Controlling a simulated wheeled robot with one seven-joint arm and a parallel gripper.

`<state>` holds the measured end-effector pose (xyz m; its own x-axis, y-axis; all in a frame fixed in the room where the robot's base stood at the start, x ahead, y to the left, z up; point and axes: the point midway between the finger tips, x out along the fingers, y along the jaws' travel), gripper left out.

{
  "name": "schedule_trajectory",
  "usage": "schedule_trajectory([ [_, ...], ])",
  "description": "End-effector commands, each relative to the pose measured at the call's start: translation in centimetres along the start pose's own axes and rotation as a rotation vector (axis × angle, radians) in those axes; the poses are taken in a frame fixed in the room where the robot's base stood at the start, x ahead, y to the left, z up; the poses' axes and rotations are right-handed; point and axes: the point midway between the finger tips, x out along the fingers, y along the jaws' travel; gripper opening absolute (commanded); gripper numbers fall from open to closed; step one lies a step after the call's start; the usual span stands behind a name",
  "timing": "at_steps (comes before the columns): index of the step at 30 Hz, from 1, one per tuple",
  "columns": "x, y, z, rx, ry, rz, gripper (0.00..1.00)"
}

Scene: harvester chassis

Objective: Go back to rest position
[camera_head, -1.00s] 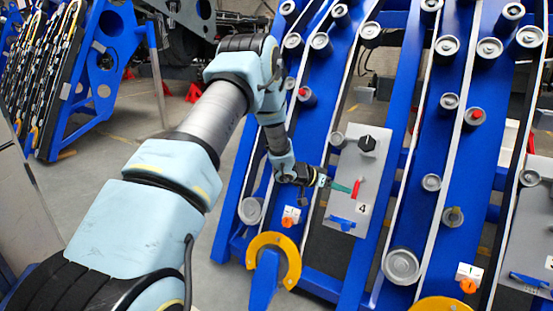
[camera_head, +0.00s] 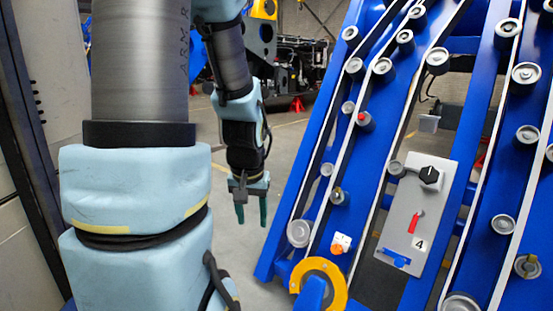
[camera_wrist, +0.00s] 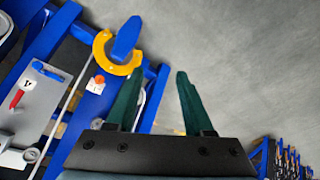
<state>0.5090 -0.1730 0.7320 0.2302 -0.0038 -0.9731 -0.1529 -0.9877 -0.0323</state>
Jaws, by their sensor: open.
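My gripper (camera_head: 251,214) hangs down in the middle of the head view, left of the blue chassis frame and apart from it. Its two green fingers are spread with nothing between them. The grey panel (camera_head: 446,178) marked 4, with a black knob (camera_head: 430,176), a red switch (camera_head: 415,222) and a blue handle (camera_head: 396,258), is on the chassis to the right of the gripper. The panel also shows at the left edge of the wrist view (camera_wrist: 40,97).
The blue chassis frame (camera_head: 341,155) with rollers and belts fills the right side. A yellow ring (camera_head: 336,283) sits at its lower end. Grey floor (camera_head: 285,150) is free between the gripper and the frame. A pale cabinet wall (camera_head: 50,60) stands at the far left.

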Motion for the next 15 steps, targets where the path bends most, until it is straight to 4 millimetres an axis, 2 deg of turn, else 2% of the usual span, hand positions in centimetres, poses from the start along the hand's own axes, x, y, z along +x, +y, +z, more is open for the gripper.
schedule_trajectory([
  [1, -0.7, -0.3, 2.0, -0.027, -0.034, 0.007, 0.52],
  [3, -1.5, -0.4, 4.8, -0.061, -0.085, 0.023, 0.52],
  [4, -2.2, -0.3, 5.3, -0.068, -0.100, 0.029, 0.52],
  [6, -4.1, -0.3, 4.4, -0.061, -0.095, 0.027, 0.52],
  [11, -7.2, -0.4, 3.6, -0.060, -0.094, 0.026, 0.52],
  [15, -10.8, -0.6, 2.7, -0.060, -0.093, 0.026, 0.52],
])
